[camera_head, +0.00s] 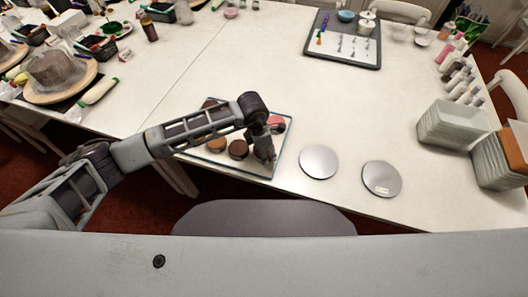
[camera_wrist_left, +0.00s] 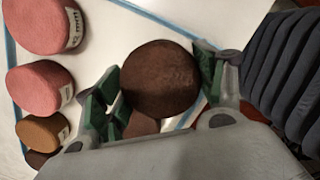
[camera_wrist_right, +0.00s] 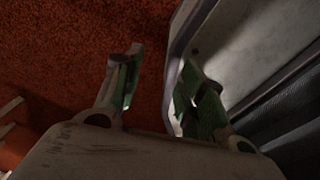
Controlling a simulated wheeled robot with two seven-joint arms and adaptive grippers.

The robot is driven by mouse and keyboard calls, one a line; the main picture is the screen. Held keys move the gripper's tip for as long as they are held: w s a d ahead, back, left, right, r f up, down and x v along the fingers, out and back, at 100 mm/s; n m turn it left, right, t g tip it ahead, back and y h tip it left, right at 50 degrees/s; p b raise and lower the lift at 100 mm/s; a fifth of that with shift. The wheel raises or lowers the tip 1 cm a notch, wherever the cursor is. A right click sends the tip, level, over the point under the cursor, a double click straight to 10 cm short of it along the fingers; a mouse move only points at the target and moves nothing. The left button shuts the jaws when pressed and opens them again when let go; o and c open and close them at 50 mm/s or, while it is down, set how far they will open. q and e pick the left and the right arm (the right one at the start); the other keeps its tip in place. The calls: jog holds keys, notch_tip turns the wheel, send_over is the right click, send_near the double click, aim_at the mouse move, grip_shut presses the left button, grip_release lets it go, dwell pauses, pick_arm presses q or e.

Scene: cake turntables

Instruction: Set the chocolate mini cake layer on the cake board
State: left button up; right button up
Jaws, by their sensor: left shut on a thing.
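My left gripper (camera_head: 264,158) is low over the right part of a blue-edged tray (camera_head: 284,145). In the left wrist view its green-padded fingers (camera_wrist_left: 158,82) are shut on a dark brown round chocolate layer (camera_wrist_left: 160,78). In the head view the gripper hides most of that layer. Two silver round cake boards lie bare on the table right of the tray: a plain one (camera_head: 319,161) and one with a small label (camera_head: 381,179). My right gripper (camera_wrist_right: 155,95) shows only in its wrist view, fingers apart and empty, above red carpet beside a grey panel.
On the tray are a caramel layer (camera_head: 216,145), another brown layer (camera_head: 238,149) and pink layers (camera_head: 276,123). A tray of piping tips (camera_head: 343,43) lies at the back. The table's middle is clear.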

pick_arm(q)
notch_tip(320, 180, up, 6)
jog(key=shift+w+b, duration=0.1)
jog(key=shift+b, duration=0.2)
jog(key=shift+r, duration=0.7)
pick_arm(e)
jog(key=shift+w+d+f, duration=0.25)
jog(key=shift+d+f, duration=0.05)
jog(key=shift+d, duration=0.25)
jog(key=shift+w, duration=0.15)
